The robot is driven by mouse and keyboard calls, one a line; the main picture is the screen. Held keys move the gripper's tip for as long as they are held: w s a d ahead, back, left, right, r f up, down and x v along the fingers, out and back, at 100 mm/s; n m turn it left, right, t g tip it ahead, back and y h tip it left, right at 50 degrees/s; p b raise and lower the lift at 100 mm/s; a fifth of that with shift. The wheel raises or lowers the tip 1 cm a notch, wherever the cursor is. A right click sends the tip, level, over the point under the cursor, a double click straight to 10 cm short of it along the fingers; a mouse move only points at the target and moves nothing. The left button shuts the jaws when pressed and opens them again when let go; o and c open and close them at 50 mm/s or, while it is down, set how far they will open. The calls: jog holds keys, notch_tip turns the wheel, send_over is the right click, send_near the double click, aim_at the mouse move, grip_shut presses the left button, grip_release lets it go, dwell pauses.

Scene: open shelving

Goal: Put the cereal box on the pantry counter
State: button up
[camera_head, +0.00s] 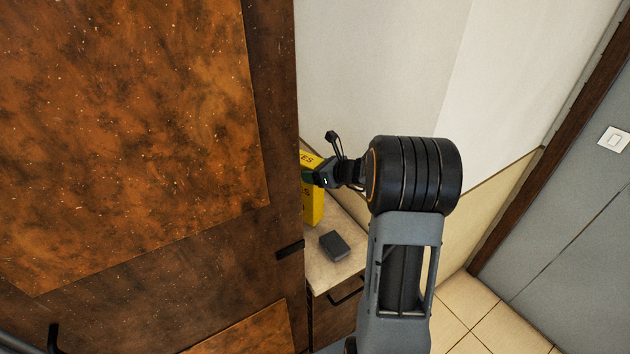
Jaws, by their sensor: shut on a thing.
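The yellow cereal box (313,207) with dark lettering stands upright at the left end of the visible counter, partly hidden behind the wooden cabinet's edge. My gripper (318,177) is at the upper part of the box and is shut on it. The arm reaches in from the right and covers part of the scene. The pale counter (345,268) shows below and to the right of the box. I cannot tell whether the bottom of the box touches the counter.
A small dark block (334,245) lies on the counter in front of the box. A tall brown wooden cabinet (130,130) fills the left side. A wall stands behind the counter. Tiled floor (480,315) and a grey door (580,230) are at the right.

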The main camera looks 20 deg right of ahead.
aim_at(312, 197)
jog(key=shift+f, duration=1.8)
jog(key=shift+f, duration=0.15)
jog(key=o, duration=1.6)
